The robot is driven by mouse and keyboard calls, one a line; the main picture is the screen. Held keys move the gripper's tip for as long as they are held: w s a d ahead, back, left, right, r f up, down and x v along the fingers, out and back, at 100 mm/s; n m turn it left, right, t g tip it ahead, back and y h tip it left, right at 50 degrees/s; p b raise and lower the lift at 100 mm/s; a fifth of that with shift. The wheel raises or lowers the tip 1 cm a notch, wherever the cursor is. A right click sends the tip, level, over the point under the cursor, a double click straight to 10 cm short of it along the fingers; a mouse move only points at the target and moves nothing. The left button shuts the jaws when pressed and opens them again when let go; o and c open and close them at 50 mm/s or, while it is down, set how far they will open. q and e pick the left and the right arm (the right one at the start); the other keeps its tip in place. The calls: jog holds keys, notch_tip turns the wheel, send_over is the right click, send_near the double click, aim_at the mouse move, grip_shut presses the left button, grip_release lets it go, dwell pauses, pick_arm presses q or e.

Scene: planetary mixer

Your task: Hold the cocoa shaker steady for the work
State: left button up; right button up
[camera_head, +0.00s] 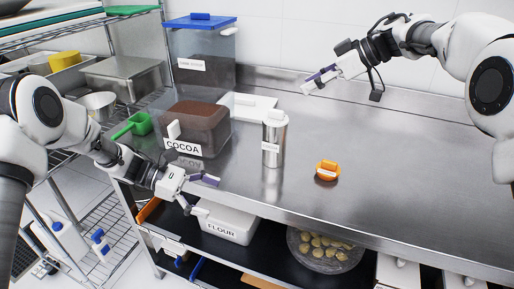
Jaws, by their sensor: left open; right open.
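The cocoa shaker (274,141) is a shiny metal cylinder with a small pale label. It stands upright on the steel worktop (400,190), near the middle of the view. My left gripper (208,179) is open and empty at the worktop's front edge, to the left of the shaker and apart from it. My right gripper (315,81) is open and empty, raised over the back of the worktop, up and to the right of the shaker. Neither gripper touches the shaker.
A clear COCOA bin (196,128) of brown powder stands left of the shaker, with a blue-lidded container (202,52) behind. An orange object (327,170) lies to the right. A FLOUR bin (226,222) and a bowl of dough balls (322,250) sit below. The worktop's right side is clear.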

aim_at(264, 146)
pick_arm(q)
jog(key=w+d+r+n+t, duration=0.1)
jog(key=w+d+n+t, duration=0.1)
jog(key=w+d+t, duration=0.1)
jog(key=w+d+r+n+t, duration=0.1)
jog(key=w+d+n+t, duration=0.2)
jog(key=w, duration=0.4)
jog(key=w+d+r+n+t+h, duration=0.1)
jog(key=w+d+r+n+t, duration=0.1)
jog(key=w+d+t, duration=0.2)
jog(key=shift+w+d+n, duration=0.3)
jog(key=shift+w+d, duration=0.5)
jog(key=shift+w, duration=0.05)
jog(key=x, duration=0.7)
jog(key=shift+r, duration=0.1)
jog(key=c, duration=1.2)
